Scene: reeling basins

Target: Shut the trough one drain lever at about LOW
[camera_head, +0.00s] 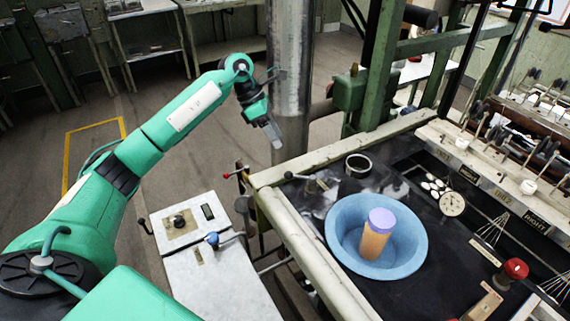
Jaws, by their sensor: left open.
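My left gripper (273,134) hangs open and empty in front of the metal column, above and to the left of the bench corner. Several levers show, and I cannot tell which is the trough one drain lever. A red-knobbed lever (236,173) sticks out at the bench's near left corner, below the gripper and apart from it. A black-knobbed lever (302,179) is on the bench's left edge. A blue-knobbed lever (226,239) is on the grey control box. No LOW mark is legible. My right gripper is out of view.
A blue basin (345,215) holds an orange cylinder with a purple top (377,236). A dial gauge (452,204) and a red knob (515,268) are farther right. The metal column (290,60) stands close behind the gripper. The grey control box (215,280) stands left of the bench.

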